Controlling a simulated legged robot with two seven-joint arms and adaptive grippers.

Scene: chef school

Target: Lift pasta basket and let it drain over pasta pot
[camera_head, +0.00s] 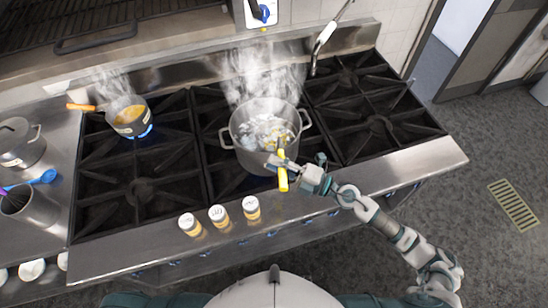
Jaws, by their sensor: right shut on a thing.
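The large steel pasta pot (248,158) stands on the middle of the stove, steaming heavily. Pale, shiny contents show inside it, and steam blurs them. The pasta basket is hard to make out within the pot. Its yellow handle (283,181) sticks out over the pot's front rim. My right gripper (284,166) is shut on the yellow handle at the front of the pot. My left gripper is not in view.
A small saucepan (129,120) with orange contents steams over a blue flame at left. Several spice jars (218,216) line the stove's front ledge. A lidded pot (18,143), blue spoon (48,176) and utensil holder (32,207) stand on the left counter. The right burners (378,125) are clear.

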